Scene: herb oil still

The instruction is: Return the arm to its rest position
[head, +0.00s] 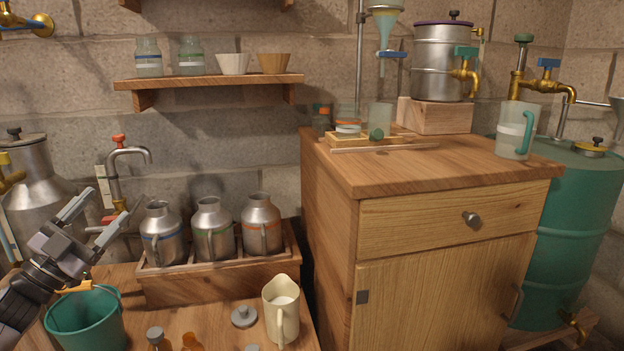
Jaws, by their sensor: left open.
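My left gripper (90,222) comes in from the left edge, above the green bucket (85,322) on the low bench. Its two fingers are spread apart and nothing is between them. The arm behind it runs down to the lower left corner. My right gripper does not show.
A wooden crate (215,283) with several metal jugs stands right of the gripper, with a tap (122,160) behind. A cream pitcher (283,310), a grey lid (243,316) and small brown bottles are on the bench. A wooden cabinet (440,225) stands at right beside a green drum (575,240).

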